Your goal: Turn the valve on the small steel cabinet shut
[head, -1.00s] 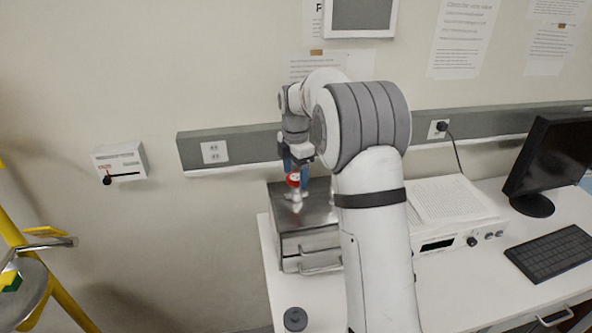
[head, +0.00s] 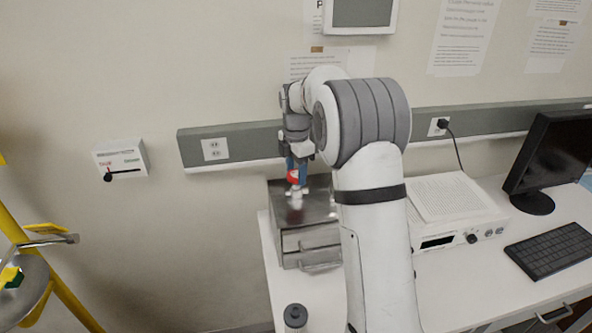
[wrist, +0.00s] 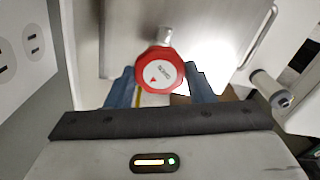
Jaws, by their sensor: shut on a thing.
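The small steel cabinet (head: 309,237) stands on the white bench by the wall, with a drawer-like front and handle. A red valve handle (head: 293,177) sits over a pale valve body (head: 297,193) on its top. In the wrist view the red handle (wrist: 160,70) faces me, with a white centre, small print and a red triangle pointing lower left. My gripper (head: 297,165) reaches it from above. In the wrist view the blue fingers of my gripper (wrist: 162,84) are shut on the handle, one on each side. The fingertips are partly hidden behind the handle.
A white instrument (head: 455,210), a monitor (head: 550,160) and a keyboard (head: 553,249) are on the bench to the right. A dark-topped cylinder (head: 295,316) stands in front of the cabinet. A grey wall rail (head: 240,144) runs close behind. A yellow-framed stand (head: 65,290) is at lower left.

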